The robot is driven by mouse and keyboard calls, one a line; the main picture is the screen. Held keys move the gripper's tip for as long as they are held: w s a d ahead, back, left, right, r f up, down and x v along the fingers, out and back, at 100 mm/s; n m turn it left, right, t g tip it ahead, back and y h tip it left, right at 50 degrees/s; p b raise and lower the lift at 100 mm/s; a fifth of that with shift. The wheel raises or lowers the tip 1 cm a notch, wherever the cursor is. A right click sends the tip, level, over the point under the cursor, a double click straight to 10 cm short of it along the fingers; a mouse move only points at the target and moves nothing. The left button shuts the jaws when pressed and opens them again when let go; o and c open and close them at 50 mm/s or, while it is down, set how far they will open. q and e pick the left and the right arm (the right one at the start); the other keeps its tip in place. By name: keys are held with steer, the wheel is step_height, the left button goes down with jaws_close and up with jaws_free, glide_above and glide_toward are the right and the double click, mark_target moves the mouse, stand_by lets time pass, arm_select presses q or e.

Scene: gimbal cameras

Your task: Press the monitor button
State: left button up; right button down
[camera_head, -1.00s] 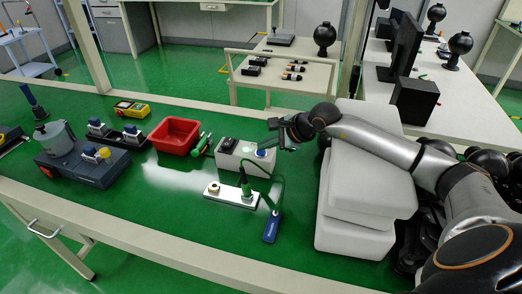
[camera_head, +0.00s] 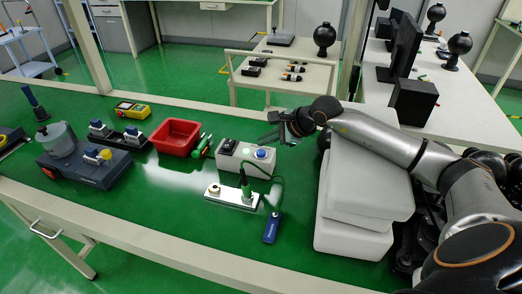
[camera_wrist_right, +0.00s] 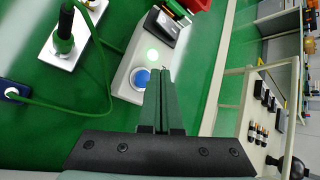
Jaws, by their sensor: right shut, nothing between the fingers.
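The monitor is a white box (camera_head: 236,165) on the green bench, with a black part at its left end. A round blue button (camera_head: 260,154) sits near its right end. In the right wrist view, the blue button (camera_wrist_right: 140,78) lies beside a lit green round light (camera_wrist_right: 152,54), with a black screen-like part (camera_wrist_right: 163,27) beyond. My right gripper (camera_head: 264,138) is shut and empty, above and just behind the button, apparently apart from it. In the wrist view its fingers (camera_wrist_right: 160,74) appear just right of the button. My left gripper is not in view.
Stacked white blocks (camera_head: 355,200) stand right of the box, below my right arm. A red bin (camera_head: 175,136) stands left.

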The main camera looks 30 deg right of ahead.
mark_target(265, 155)
steer(key=shift+r+p, duration=1.05)
steer(key=shift+r, duration=1.1)
steer(key=shift+f, duration=0.1)
